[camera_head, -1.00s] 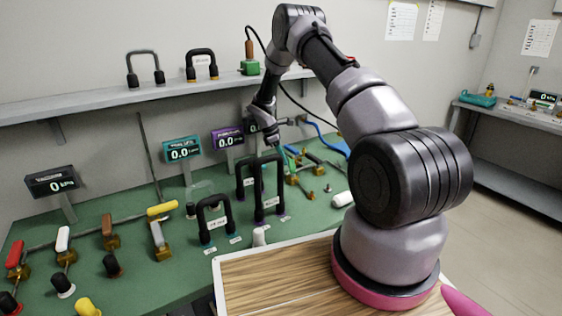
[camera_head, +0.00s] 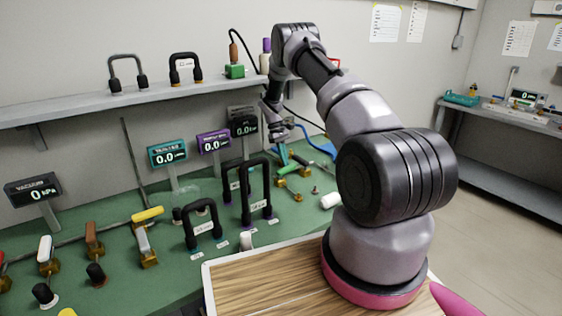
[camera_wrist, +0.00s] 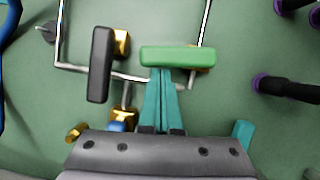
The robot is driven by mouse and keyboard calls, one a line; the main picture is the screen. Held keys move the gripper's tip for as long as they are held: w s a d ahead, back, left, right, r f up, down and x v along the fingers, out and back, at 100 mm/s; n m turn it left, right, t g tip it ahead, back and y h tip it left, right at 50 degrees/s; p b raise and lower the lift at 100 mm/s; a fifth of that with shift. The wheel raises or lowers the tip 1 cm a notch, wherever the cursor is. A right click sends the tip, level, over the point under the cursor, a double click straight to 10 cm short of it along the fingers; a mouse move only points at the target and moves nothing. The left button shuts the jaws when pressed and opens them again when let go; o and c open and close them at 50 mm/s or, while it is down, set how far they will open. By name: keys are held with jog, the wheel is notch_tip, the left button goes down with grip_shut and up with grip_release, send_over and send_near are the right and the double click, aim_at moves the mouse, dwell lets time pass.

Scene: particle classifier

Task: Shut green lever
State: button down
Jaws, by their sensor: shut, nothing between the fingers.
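The green lever (camera_wrist: 178,57) lies crosswise near the middle of the wrist view, above a pipe fitting. My gripper (camera_wrist: 163,72) is shut and empty, with its teal fingertips right at the lever's near long side. I cannot tell whether they touch it. In the head view my gripper (camera_head: 283,157) is low over the green bench among the valves at the back right, and the green lever is hard to make out there.
A black lever (camera_wrist: 100,65) stands lengthwise just left of the green one. Dark posts (camera_wrist: 287,88) with purple collars are at the right.

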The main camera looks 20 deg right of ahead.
jog(key=shift+s+d+m+y, duration=0.3)
jog(key=shift+d+m, duration=0.1)
jog(key=shift+m, duration=0.4)
